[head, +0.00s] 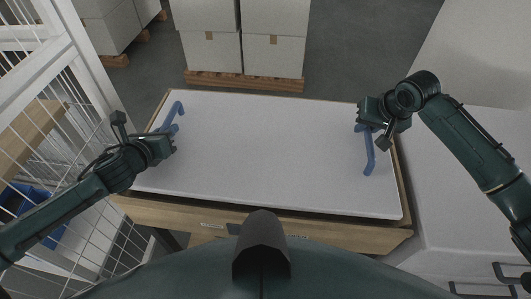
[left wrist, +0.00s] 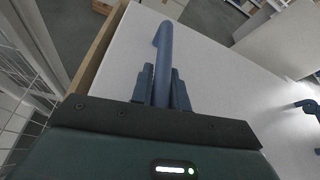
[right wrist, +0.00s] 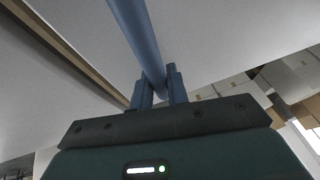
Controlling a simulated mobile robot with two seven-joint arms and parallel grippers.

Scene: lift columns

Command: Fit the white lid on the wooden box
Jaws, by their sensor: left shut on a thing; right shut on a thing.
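The white lid (head: 270,150) is a wide flat panel with a blue handle near each short end. It lies over the wooden box (head: 200,213), whose wooden rim shows along the left, front and right sides. The lid looks slightly askew on the box; whether it is seated cannot be told. My left gripper (head: 172,138) is shut on the left blue handle (left wrist: 163,62). My right gripper (head: 369,122) is shut on the right blue handle (right wrist: 138,40), which also shows in the head view (head: 369,160).
A white wire cage (head: 75,110) stands close on the left. A white counter (head: 470,210) with drawers is close on the right. White cartons on a wooden pallet (head: 245,82) stand behind the box. Grey floor is free at the back right.

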